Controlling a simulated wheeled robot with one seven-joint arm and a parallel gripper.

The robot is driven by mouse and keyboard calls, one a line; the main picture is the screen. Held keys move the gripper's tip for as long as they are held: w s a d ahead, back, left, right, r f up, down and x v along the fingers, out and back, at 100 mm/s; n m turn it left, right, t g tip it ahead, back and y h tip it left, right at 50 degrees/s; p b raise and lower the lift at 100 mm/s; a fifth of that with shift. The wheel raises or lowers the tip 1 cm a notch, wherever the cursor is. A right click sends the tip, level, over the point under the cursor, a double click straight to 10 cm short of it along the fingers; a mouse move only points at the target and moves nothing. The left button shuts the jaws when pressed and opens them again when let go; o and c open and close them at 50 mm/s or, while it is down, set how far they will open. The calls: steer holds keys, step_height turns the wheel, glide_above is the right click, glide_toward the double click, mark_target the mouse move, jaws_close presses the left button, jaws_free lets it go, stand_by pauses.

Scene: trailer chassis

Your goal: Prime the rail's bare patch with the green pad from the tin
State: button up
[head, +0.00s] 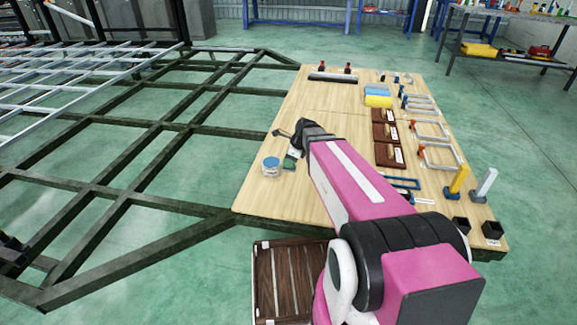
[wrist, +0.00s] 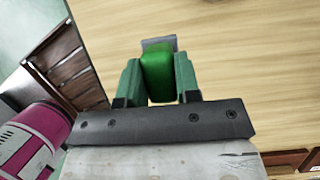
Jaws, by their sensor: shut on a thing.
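My gripper (head: 293,152) is shut on the green pad (wrist: 158,75), which shows between its two fingers in the wrist view. A grey piece (wrist: 158,44) shows at the pad's far end. In the head view the pad is a small dark green shape (head: 290,163) over the left part of the wooden table. The round tin (head: 271,167), with a blue top, stands just left of the pad on the table. Dark rails (head: 150,225) of the chassis frame run to the left of the table. I cannot make out the bare patch on any rail.
The wooden table (head: 310,105) carries brown boxes (head: 388,155), blue and yellow sponges (head: 378,95), clamps (head: 435,130) and black cups (head: 492,228) on its right side. A slatted wooden crate (head: 285,282) sits below the table's near edge. The table's left middle is mostly clear.

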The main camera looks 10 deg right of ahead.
steer(key=w+a+r, duration=0.2)
steer(key=w+a, duration=0.5)
steer(key=w, duration=0.5)
steer(key=shift+w+f, duration=0.1)
steer(key=shift+f, duration=2.85)
steer(key=shift+f, duration=0.6)
steer(key=shift+r, duration=0.15)
steer(key=shift+r, duration=3.45)
